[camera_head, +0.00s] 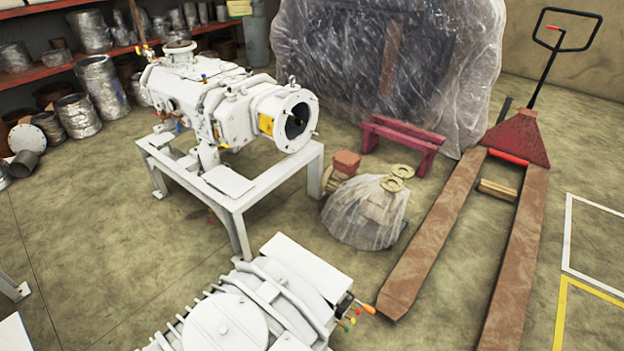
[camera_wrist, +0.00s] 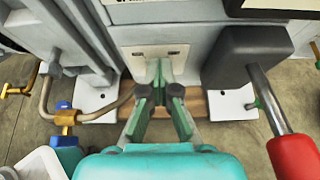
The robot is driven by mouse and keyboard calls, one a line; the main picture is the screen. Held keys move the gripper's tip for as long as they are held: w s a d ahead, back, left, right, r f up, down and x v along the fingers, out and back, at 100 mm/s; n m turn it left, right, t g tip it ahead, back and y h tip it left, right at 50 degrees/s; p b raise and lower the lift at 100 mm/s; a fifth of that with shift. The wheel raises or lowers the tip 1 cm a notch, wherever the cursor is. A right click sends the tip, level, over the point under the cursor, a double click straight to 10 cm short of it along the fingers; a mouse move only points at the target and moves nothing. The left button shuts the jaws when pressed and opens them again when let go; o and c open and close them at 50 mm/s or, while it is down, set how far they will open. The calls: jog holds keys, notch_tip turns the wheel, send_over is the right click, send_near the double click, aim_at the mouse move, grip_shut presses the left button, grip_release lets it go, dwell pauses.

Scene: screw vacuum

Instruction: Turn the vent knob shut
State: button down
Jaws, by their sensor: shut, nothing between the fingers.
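My gripper (camera_wrist: 160,76) shows in the wrist view with its green fingers together and nothing between them. The fingers point at a grey machine panel (camera_wrist: 190,30) with a small pale plate; I cannot tell whether they touch it. A red-handled lever (camera_wrist: 292,155) on a metal rod is at the lower right. A brass and blue fitting (camera_wrist: 66,120) and a brass-coloured handle (camera_wrist: 18,90) are at the left. I cannot tell which of these, if any, is the vent knob. The head view shows small coloured knobs (camera_head: 348,320) on the near white machine (camera_head: 230,320); my gripper is not visible there.
A dark block (camera_wrist: 243,55) sits right of my fingers and a bent pipe (camera_wrist: 85,115) left of them. In the head view, another white pump (camera_head: 215,100) stands on a frame, with a wrapped bundle (camera_head: 365,210) and a pallet jack (camera_head: 445,235) on the floor.

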jog(key=shift+s+a, duration=0.2)
jog(key=shift+s, duration=0.1)
jog(key=shift+r, duration=0.1)
jog(key=s+d, duration=0.2)
jog(key=d, duration=0.1)
jog(key=s+d, duration=0.1)
jog(key=shift+s+d+r, duration=0.3)
jog(key=shift+d, duration=0.05)
dwell(0.5)
